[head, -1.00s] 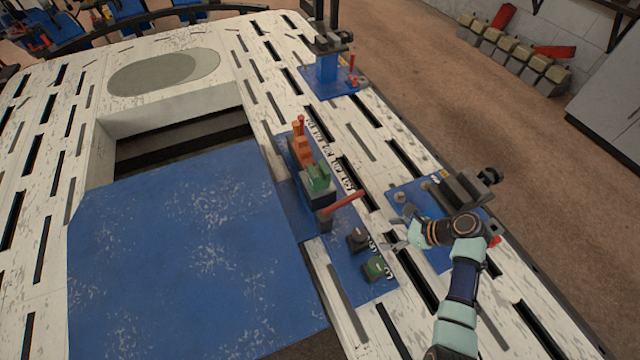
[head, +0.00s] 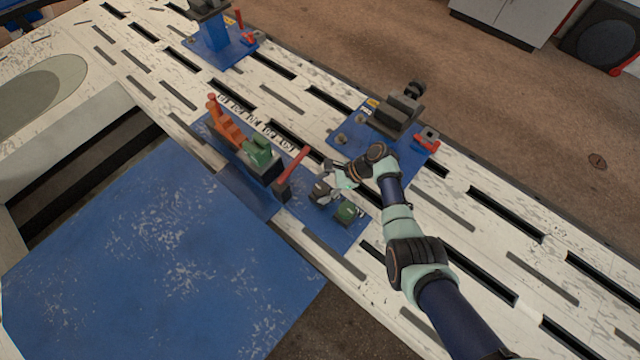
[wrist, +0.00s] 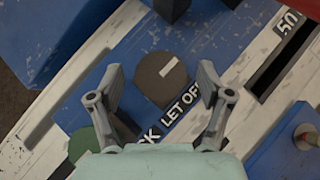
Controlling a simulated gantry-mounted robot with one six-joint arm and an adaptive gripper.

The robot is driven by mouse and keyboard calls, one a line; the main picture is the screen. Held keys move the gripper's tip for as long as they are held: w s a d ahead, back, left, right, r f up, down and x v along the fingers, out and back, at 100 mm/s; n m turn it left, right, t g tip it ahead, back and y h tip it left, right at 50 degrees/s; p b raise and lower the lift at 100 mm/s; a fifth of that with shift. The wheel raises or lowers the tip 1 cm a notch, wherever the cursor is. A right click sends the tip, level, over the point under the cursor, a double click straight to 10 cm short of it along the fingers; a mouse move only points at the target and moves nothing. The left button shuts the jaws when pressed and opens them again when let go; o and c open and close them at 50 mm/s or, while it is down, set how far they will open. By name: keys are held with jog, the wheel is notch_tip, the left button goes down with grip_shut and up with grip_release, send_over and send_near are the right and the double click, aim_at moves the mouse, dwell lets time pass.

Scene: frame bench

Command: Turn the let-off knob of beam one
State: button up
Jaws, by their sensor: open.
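The let-off knob (wrist: 160,82) is a round dark grey-brown knob with a white pointer mark, beside a LET OFF label (wrist: 182,103). Its pointer slants toward the upper right in the wrist view. My gripper (wrist: 161,67) is open, with one finger on either side of the knob in that view; whether they touch it I cannot tell. In the head view my gripper (head: 328,182) is over the blue knob panel (head: 322,228) and partly hides the dark knob. A green knob (head: 349,212) sits beside it, and in the wrist view (wrist: 88,142) my left finger partly covers it.
A red-handled lever (head: 294,166) stands just left of the knob panel, by the green block (head: 259,152) and orange block (head: 226,122) along a numbered scale. A blue plate with a dark clamp (head: 400,112) lies behind my gripper. The large blue sheet (head: 165,255) is clear.

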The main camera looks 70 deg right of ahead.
jog(key=shift+w+a+f, duration=0.1)
jog(key=shift+w+f, duration=0.1)
jog(key=shift+f, duration=0.3)
jog(key=shift+w, duration=0.25)
jog(key=c, duration=1.2)
jog(key=shift+r, duration=0.1)
